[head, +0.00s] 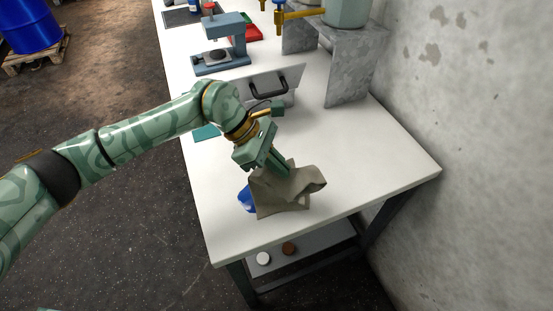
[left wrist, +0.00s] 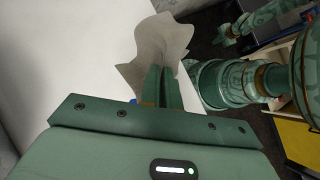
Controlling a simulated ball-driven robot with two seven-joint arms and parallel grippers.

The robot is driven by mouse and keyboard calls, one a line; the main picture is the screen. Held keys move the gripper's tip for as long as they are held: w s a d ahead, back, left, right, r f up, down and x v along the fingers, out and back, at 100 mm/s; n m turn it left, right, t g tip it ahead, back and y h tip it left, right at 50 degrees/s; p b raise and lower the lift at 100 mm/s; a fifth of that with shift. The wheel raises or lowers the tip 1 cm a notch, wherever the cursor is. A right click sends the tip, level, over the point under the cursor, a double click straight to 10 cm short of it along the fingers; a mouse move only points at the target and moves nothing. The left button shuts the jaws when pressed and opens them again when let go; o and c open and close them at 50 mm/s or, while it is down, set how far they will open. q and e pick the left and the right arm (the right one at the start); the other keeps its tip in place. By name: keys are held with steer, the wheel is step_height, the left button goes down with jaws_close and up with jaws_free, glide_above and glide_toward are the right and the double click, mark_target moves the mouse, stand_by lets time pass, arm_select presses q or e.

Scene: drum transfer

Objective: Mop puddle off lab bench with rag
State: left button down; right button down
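A grey-brown rag (head: 290,191) hangs in folds at the near end of the white lab bench (head: 335,179). My left gripper (head: 279,168) is above it, pointing down, with its fingers shut on the rag's upper part. The left wrist view also shows the rag (left wrist: 157,47) at the tips of the close-set fingers (left wrist: 161,86). A blue patch (head: 246,199), which looks like the puddle, shows at the rag's left edge; the rag hides the rest. I cannot tell whether the rag's underside touches the bench.
A grey case with a black handle (head: 268,87) stands behind the gripper. A metal stand (head: 351,68) is at the back right, by the wall. A blue-grey instrument (head: 222,57) is farther back. The bench's right front area is clear. A lower shelf (head: 310,254) holds two small round items.

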arm_select(q)
steer(key=f, duration=0.1)
steer(key=b, duration=0.6)
glide_above(289, 201)
steer(key=a, duration=0.2)
steer(key=f, duration=0.8)
steer(key=shift+w+a+f, duration=0.1)
steer(key=shift+w+a, duration=0.1)
steer(key=shift+w, duration=0.05)
steer(key=c, duration=0.6)
jaws_free()
steer(key=shift+f+b, duration=0.8)
steer(key=shift+f, duration=0.25)
steer(key=shift+r, duration=0.1)
jaws_close()
